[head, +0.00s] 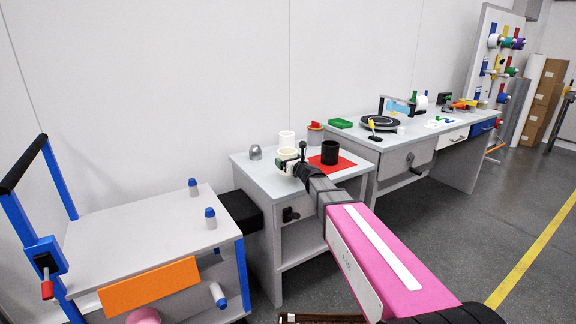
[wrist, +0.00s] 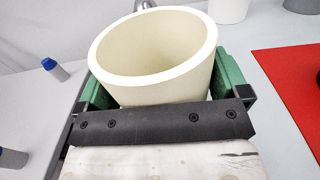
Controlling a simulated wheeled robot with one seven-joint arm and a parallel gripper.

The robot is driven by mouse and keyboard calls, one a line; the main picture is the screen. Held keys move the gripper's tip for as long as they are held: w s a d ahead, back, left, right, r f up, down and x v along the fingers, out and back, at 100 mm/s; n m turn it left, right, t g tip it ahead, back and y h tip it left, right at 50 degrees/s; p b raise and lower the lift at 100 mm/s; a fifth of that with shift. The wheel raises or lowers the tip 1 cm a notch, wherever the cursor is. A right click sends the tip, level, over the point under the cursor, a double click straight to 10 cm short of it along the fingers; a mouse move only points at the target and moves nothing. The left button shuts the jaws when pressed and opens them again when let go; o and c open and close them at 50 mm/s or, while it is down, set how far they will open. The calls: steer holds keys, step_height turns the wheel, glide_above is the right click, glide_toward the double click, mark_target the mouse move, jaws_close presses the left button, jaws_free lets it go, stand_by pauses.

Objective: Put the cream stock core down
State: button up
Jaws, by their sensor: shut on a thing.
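The cream stock core (wrist: 155,60) is a short hollow ring with a thick wall, open at the top. In the wrist view it sits between the green-padded fingers of my gripper (wrist: 160,85), which is shut on it. In the head view the core (head: 287,154) and my gripper (head: 291,166) are over the left half of the small grey side table (head: 246,163). My gripper and arm hide part of the core's lower side. I cannot tell whether its base touches the table top.
A white core (head: 286,139) stands behind. A black core (head: 330,152) stands on a red mat (head: 348,166) to the right. A grey dome (head: 255,152) is at the left, and a grey pot with a red top (head: 315,133) is behind. A cart (head: 150,240) stands left.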

steer(key=shift+f, duration=0.85)
steer(key=o, duration=0.6)
steer(key=shift+f, duration=0.15)
steer(key=shift+o, duration=0.2)
steer(key=shift+s+d, duration=0.1)
steer(key=shift+s, duration=0.05)
steer(key=v, duration=1.1)
steer(key=shift+s+d, duration=0.2)
steer(key=shift+s, duration=0.05)
